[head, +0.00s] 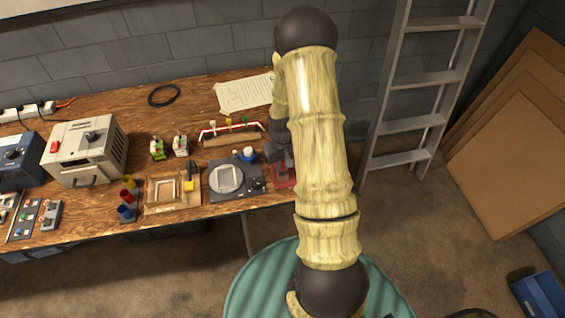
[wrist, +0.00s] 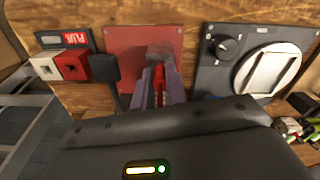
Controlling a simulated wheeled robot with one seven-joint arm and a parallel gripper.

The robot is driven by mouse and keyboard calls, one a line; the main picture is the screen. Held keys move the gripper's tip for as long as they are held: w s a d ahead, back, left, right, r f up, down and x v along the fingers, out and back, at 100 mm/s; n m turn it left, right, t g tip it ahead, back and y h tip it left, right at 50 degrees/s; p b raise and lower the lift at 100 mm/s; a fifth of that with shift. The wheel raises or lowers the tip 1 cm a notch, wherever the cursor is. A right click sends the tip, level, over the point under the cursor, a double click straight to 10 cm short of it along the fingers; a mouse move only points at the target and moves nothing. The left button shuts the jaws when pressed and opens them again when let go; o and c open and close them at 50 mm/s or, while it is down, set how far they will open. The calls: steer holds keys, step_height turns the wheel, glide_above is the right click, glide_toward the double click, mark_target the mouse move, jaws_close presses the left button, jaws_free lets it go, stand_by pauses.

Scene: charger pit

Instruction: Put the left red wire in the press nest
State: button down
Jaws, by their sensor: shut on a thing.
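My gripper (wrist: 160,97) is shut on a slim red wire (wrist: 158,80), which shows upright between the two grey fingers in the wrist view. The fingers are in front of a red plate (wrist: 135,45). A grey block (wrist: 160,55) and a black lever-like part (wrist: 103,70) stand at this plate and look like the press. The nest itself is hidden behind the fingers, and I cannot tell whether the wire touches it. In the head view the red plate (head: 287,180) shows at the bench's right end, partly covered by my arm.
A dark panel with a round disc (head: 226,178) lies left of the red plate. A rack with coloured wire ends (head: 232,128) stands behind it. A wooden frame (head: 165,190) and coloured cups (head: 127,196) are further left. A ladder (head: 425,80) stands to the right.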

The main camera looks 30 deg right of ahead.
steer(key=shift+f+b, duration=0.3)
steer(key=shift+f, duration=0.3)
stand_by(0.8)
steer(key=c, duration=1.3)
jaws_free()
steer(key=shift+r+p, duration=2.85)
steer(key=shift+r, duration=0.65)
